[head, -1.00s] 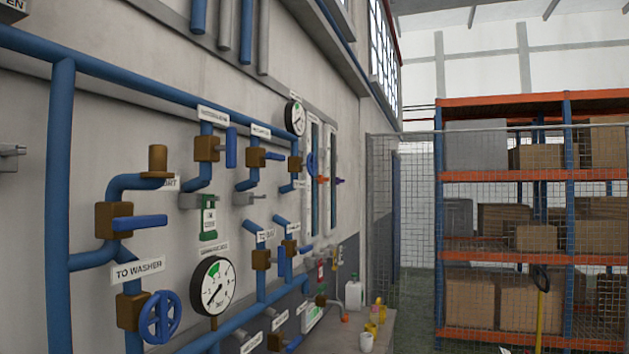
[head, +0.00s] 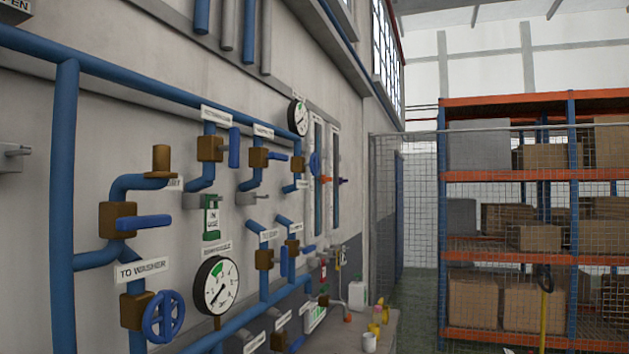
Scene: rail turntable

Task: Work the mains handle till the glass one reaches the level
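Two tall narrow sight glasses stand on the far part of the wall, a left one (head: 318,205) and a right one (head: 335,205). An orange pointer (head: 326,180) sits beside the left one and a dark one (head: 343,181) beside the right one. Their liquid levels are too small to read. A blue handwheel (head: 314,163) is just left of them. Several blue-handled valves are on the pipes, including a lever (head: 146,222) and a handwheel (head: 163,317) below the "TO WASHER" label (head: 142,270). I cannot read which handle is the mains. My gripper is out of view.
A large dial gauge (head: 217,286) and a smaller one (head: 298,117) are on the pipework. A bench (head: 386,326) at the wall's foot holds a white jug (head: 357,291) and small containers. A mesh fence (head: 405,220) and shelving with boxes (head: 535,172) stand at right.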

